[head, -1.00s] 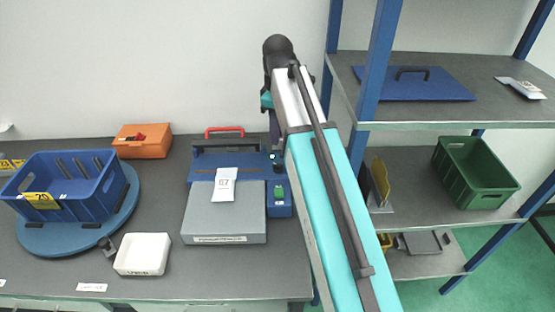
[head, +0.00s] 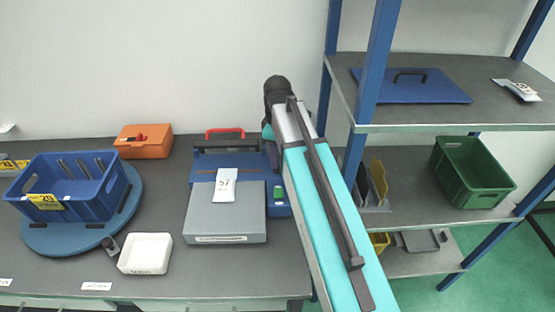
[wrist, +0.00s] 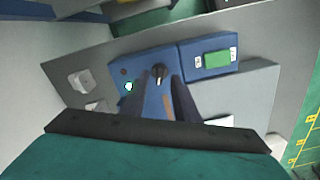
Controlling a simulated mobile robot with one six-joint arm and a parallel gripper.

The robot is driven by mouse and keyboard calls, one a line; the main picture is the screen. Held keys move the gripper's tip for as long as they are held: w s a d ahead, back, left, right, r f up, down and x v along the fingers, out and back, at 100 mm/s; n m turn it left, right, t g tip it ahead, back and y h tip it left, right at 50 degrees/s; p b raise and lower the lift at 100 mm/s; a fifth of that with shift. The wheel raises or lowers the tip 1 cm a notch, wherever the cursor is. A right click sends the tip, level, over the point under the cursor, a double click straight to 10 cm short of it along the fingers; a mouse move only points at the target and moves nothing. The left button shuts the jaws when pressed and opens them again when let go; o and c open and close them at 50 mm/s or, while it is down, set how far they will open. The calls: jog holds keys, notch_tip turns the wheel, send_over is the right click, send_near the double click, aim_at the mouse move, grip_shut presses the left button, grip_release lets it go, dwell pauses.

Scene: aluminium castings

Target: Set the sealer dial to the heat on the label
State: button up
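The sealer (head: 225,220) stands on the bench, with a grey plate in front and a blue housing with a red handle behind. In the wrist view its blue panel carries a black dial (wrist: 160,72) with a pale pointer mark, a lit lamp (wrist: 128,87) and a green button (wrist: 216,58). A white label pouch (head: 225,184) lies on the sealer; its print looks like a two-digit number, too small to read surely. My gripper (wrist: 156,88) is open, its dark fingers apart on either side just short of the dial. In the head view my arm hides the gripper and dial.
A blue crate (head: 70,205) sits on a round blue turntable (head: 60,240) at left. A white tray (head: 145,253) and an orange case (head: 143,140) are on the bench. A shelf rack (head: 440,118) stands close on the right, with a green crate (head: 472,172).

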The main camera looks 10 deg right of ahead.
jog(key=shift+f, duration=1.15)
grip_shut()
